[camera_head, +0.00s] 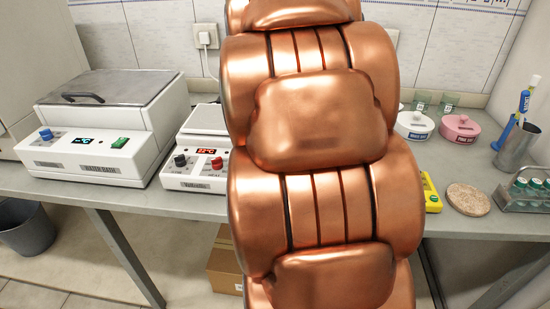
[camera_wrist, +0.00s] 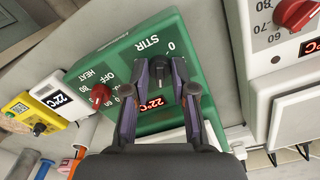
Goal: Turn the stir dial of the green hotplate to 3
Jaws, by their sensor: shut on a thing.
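The green hotplate (camera_wrist: 120,70) fills the middle of the wrist view; in the head view my arm hides it. Its black stir dial (camera_wrist: 160,72) is under the word STIR, with a 0 printed near it. My gripper (camera_wrist: 159,68) has one finger on each side of the stir dial and is shut on it. Which mark the dial points to is too small to tell. The red heat dial (camera_wrist: 101,95) sits beside the left finger, clear of it. A lit display reading 22 °C (camera_wrist: 152,103) shows between the fingers.
A white hotplate (camera_head: 180,184) and a water bath (camera_head: 62,162) stand left on the bench. A white device (camera_wrist: 262,75) flanks the green hotplate.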

